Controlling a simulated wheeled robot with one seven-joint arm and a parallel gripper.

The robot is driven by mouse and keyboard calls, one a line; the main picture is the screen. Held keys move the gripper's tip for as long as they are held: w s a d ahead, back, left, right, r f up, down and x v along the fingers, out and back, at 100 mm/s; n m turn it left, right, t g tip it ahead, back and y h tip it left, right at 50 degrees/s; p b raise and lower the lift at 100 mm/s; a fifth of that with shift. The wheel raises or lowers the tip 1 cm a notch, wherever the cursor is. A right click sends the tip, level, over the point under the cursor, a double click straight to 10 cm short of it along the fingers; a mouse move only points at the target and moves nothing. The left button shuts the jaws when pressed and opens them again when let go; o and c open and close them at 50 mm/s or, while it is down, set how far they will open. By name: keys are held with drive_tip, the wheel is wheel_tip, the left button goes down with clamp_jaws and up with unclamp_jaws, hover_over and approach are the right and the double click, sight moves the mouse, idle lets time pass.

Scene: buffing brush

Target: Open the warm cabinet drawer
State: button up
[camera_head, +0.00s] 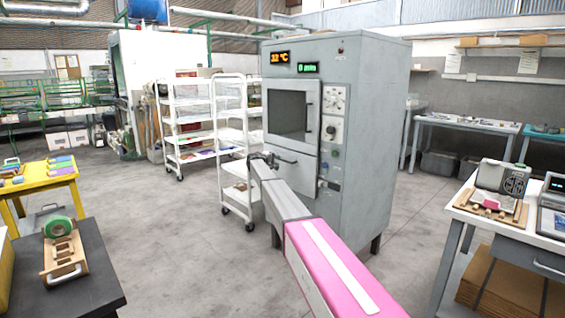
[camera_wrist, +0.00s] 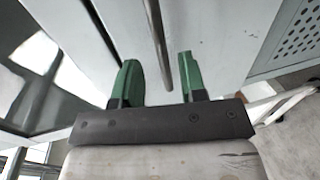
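The warm cabinet (camera_head: 362,130) is a tall grey box with lit displays, standing in the middle of the head view. A windowed door (camera_head: 292,113) is on its upper front, and the drawer front (camera_head: 305,162) is below it, partly hidden by my arm. I see no clear gap at the drawer front. My gripper (camera_head: 265,160) is at the cabinet's lower front; its fingers are hard to make out there. In the wrist view my gripper (camera_wrist: 158,62) has two green fingers spread apart. A metal handle bar (camera_wrist: 157,35) reaches between them, with space on both sides.
A white wheeled rack (camera_head: 232,135) stands close left of the cabinet. A dark table (camera_head: 95,280) with a wooden brush holder is at the lower left. A white-topped table (camera_head: 480,222) with devices is at the right. The floor (camera_head: 170,240) between is clear.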

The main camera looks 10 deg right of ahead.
sight(283, 160)
drive_tip(key=x, duration=0.5)
drive_tip(key=shift+w+d, duration=0.1)
clamp_jaws()
drive_tip(key=f+v, duration=0.2)
drive_tip(key=v, duration=1)
drive_tip(key=a+f+v, duration=0.1)
drive_tip(key=f+v, duration=0.2)
drive_tip(key=v, duration=1)
drive_tip(key=s+f+v, duration=0.1)
drive_tip(key=f+v, duration=0.2)
drive_tip(key=v, duration=1)
drive_tip(key=shift+a, duration=0.25)
drive_tip(key=shift+s, duration=0.1)
unclamp_jaws()
drive_tip(key=v, duration=1)
drive_tip(key=shift+a, duration=0.3)
drive_tip(key=shift+s, duration=0.2)
